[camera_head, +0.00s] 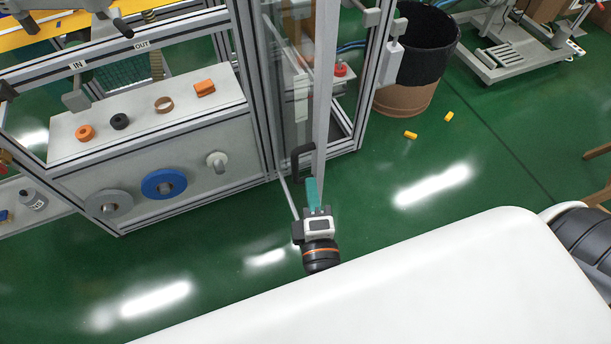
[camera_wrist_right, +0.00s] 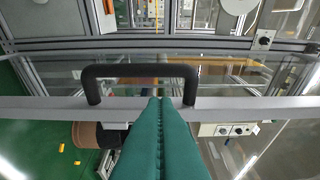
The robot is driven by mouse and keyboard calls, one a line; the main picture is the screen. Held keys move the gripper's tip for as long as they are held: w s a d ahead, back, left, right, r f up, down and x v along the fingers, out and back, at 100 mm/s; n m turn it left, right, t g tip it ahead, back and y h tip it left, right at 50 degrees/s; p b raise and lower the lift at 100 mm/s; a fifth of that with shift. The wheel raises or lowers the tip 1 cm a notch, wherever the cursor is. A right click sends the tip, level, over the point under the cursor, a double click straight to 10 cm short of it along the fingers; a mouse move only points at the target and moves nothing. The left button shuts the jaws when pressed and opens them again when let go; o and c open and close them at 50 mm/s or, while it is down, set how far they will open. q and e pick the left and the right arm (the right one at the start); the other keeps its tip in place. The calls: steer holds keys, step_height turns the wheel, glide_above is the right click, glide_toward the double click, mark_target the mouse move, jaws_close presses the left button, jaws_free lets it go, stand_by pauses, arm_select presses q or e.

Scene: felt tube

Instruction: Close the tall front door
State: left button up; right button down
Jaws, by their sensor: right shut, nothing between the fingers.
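The tall front door (camera_head: 325,90) is a clear panel in a silver metal frame. It stands open, swung out from the machine enclosure toward me. Its black U-shaped handle (camera_head: 297,160) is on the frame bar and shows large in the right wrist view (camera_wrist_right: 140,71). My right gripper (camera_head: 312,182) has teal fingers, shut and empty, just below the handle in the head view. In the right wrist view its fingertips (camera_wrist_right: 160,100) overlap the frame bar between the handle's feet; I cannot tell whether they touch. My left gripper is not in view.
The enclosure's grey shelf (camera_head: 185,122) left of the door holds several small parts. A black-lined brown bin (camera_head: 405,98) stands right of the door, with two yellow pieces (camera_head: 411,135) on the floor.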

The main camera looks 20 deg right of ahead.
steer(key=p+x, duration=0.2)
steer(key=x, duration=0.6)
steer(key=shift+w+p, duration=0.15)
steer(key=shift+p, duration=0.25)
steer(key=shift+w+d, duration=0.1)
steer(key=shift+w, duration=0.15)
